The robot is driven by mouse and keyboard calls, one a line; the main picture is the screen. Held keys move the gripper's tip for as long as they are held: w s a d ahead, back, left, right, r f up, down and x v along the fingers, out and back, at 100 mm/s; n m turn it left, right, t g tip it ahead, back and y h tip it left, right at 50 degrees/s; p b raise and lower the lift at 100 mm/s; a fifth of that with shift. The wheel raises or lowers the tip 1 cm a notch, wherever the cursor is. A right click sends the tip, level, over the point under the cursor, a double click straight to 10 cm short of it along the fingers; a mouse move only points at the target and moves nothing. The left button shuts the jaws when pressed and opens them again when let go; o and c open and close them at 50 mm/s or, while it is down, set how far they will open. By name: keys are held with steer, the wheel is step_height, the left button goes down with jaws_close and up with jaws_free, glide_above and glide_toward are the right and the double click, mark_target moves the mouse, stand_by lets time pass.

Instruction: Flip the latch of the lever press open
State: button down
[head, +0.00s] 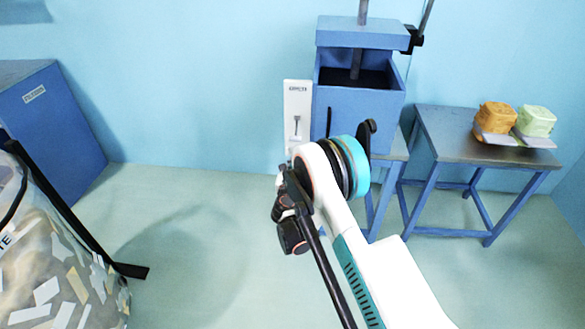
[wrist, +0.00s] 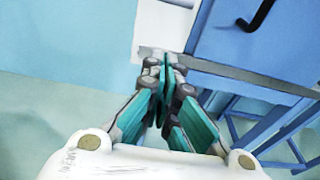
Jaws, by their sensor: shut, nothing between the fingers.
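The blue lever press (head: 358,105) stands against the back wall in the head view, with a blue plate on a post above its open box. A dark upright handle (head: 329,122) shows on its front; in the wrist view a black bent handle (wrist: 258,17) is at upper right. Which part is the latch I cannot tell. My gripper (wrist: 165,68) is shut and empty in the wrist view, its tips in front of the lower end of a white panel (wrist: 163,25), left of and below the black handle. Contact is unclear. In the head view my arm hides part of the press's lower front.
The white panel (head: 297,95) with a small grey lever is left of the press. A blue table (head: 450,143) at right bears an orange and a green block. A blue cabinet (head: 45,120) and a clear bag of scraps (head: 60,265) are at left. Floor between is clear.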

steer(key=w+f+b, duration=0.1)
steer(key=w+b, duration=0.1)
steer(key=w, duration=0.5)
steer(key=shift+s+d+r+b, duration=0.1)
steer(key=shift+s+r+b, duration=0.1)
steer(key=shift+r, duration=0.45)
steer(key=shift+s+a+r+b, duration=0.1)
steer(key=shift+s+r+b, duration=0.1)
steer(key=shift+r, duration=0.45)
steer(key=shift+s+d+r+b, duration=0.1)
steer(key=shift+s+r+b, duration=0.1)
steer(key=shift+r, duration=0.45)
steer(key=shift+s+r, duration=0.1)
steer(key=shift+r, duration=0.1)
steer(key=shift+s+r+g+p, duration=0.1)
steer(key=shift+g+p, duration=0.35)
steer(key=shift+g, duration=0.05)
